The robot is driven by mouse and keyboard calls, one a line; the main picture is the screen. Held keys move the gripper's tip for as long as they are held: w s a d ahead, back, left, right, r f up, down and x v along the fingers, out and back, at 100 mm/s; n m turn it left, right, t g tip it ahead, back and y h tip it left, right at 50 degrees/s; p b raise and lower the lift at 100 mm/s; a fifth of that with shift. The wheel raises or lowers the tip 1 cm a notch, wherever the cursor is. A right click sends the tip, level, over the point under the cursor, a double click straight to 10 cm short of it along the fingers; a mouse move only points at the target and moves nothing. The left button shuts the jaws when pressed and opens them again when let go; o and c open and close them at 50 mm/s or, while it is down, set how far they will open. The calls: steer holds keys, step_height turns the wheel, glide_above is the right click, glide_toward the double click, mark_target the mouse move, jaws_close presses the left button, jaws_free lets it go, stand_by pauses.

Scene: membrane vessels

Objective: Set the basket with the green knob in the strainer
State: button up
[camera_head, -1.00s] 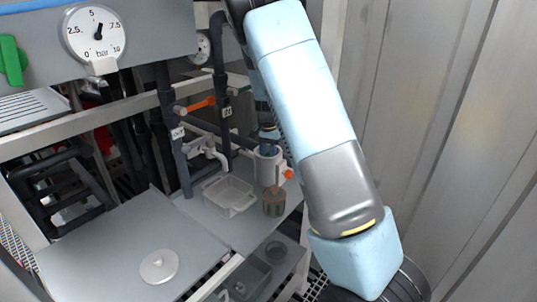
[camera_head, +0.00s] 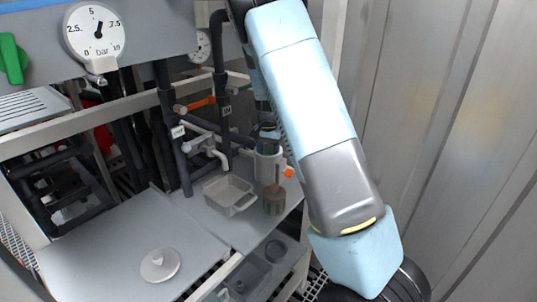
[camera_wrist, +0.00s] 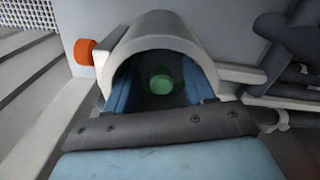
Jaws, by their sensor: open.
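The strainer is an upright pale grey open-topped cylinder (camera_head: 268,166) with an orange knob on its side. In the wrist view, its wall (camera_wrist: 160,32) arches around my gripper. The green knob (camera_wrist: 161,84) of the basket shows deep inside the cylinder; the basket's body is hidden below it. My gripper (camera_wrist: 158,92) is open, with its blue fingers inside the mouth on either side of the green knob. I cannot tell whether they touch it. In the head view, the gripper is at the strainer's top, partly hidden by my arm.
A second, dark mesh basket with a reddish-brown stem (camera_head: 274,203) stands just in front of the strainer. A white lid (camera_head: 160,265) lies on the otherwise clear left bench. Pipes run behind.

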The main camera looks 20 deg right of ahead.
step_height(320, 180, up, 14)
steer(key=shift+f, duration=0.15)
stand_by(0.4)
steer(key=s+d+r+n+t+y, duration=0.1)
steer(key=s+r+n, duration=0.1)
steer(key=s+r, duration=0.55)
steer(key=s+d+r+n+t+y, duration=0.15)
steer(key=s+r, duration=0.35)
steer(key=s, duration=0.6)
steer(key=s+a+n+t+h, duration=0.2)
steer(key=s+n+t, duration=0.1)
steer(key=s, duration=1.5)
steer(key=shift+s+r, duration=0.2)
steer(key=shift+s, duration=0.05)
steer(key=shift+n+h, duration=0.25)
steer(key=shift+c, duration=1.3)
steer(key=shift+a, duration=0.2)
